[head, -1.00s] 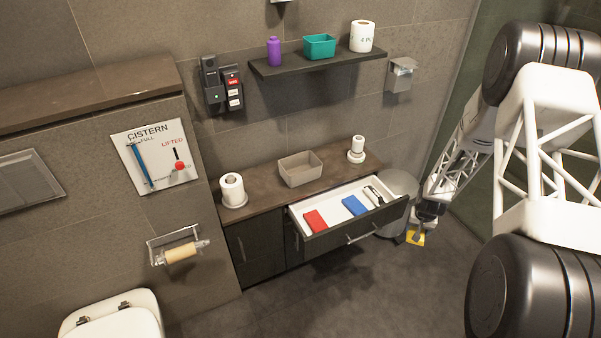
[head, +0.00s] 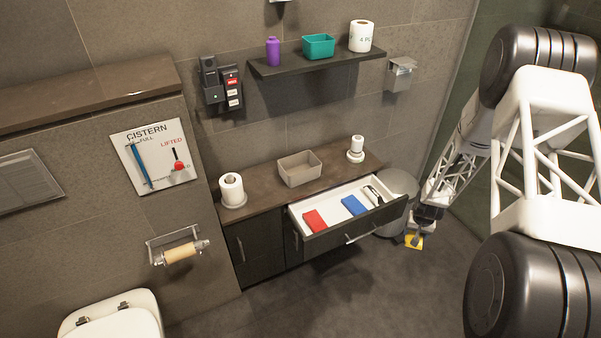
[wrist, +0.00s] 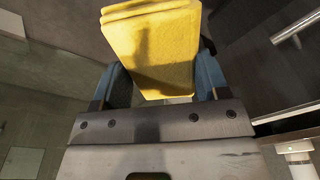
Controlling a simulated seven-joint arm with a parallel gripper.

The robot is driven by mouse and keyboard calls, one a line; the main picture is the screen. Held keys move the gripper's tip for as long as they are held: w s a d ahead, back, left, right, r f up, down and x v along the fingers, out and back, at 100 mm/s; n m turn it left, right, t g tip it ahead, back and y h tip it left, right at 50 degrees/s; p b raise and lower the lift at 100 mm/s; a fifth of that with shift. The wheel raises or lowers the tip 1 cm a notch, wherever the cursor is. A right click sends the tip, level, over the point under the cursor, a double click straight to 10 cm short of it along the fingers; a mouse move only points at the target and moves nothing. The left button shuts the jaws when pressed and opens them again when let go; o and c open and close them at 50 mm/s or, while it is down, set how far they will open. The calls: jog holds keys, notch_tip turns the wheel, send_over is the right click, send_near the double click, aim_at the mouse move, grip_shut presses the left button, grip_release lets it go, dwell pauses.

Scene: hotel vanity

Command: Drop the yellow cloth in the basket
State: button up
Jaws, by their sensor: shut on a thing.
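The yellow cloth (head: 414,242) is a folded pad held by my gripper (head: 419,229) in front of the open drawer's right end, above the dark floor. In the wrist view the cloth (wrist: 155,48) sits between the two blue fingers of my gripper (wrist: 160,85), which is shut on it. A beige open-topped basket (head: 300,172) stands on the brown counter, and a teal basket (head: 319,46) stands on the wall shelf. Both are apart from the gripper, up and to the left in the head view. The insides of both baskets show only in part.
The open drawer (head: 330,237) juts out and holds a red block (head: 315,220), a blue block (head: 354,205) and a dark item. A round grey bin (head: 401,184) stands behind the gripper, partly hidden. The floor in front is clear.

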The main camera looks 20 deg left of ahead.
jog(key=shift+r, duration=0.1)
jog(key=w+a+r+m, duration=0.1)
jog(key=w+a+r, duration=0.1)
jog(key=w+r, duration=0.45)
jog(key=w+a+r+m, duration=0.1)
jog(key=w+a+r, duration=0.2)
jog(key=r, duration=0.7)
jog(key=w+a+r+m, duration=0.2)
jog(key=w+r, duration=0.2)
jog(key=r, duration=0.4)
jog(key=m, duration=0.2)
send_near(299, 154)
jog(key=shift+h, duration=0.4)
jog(key=s, duration=0.1)
jog(key=s+d, duration=0.1)
jog(key=s, duration=0.1)
jog(key=s+f, duration=0.1)
jog(key=shift+s+d, duration=0.25)
jog(key=shift+d, duration=0.1)
jog(key=shift+f, duration=0.25)
jog(key=shift+f, duration=1.65)
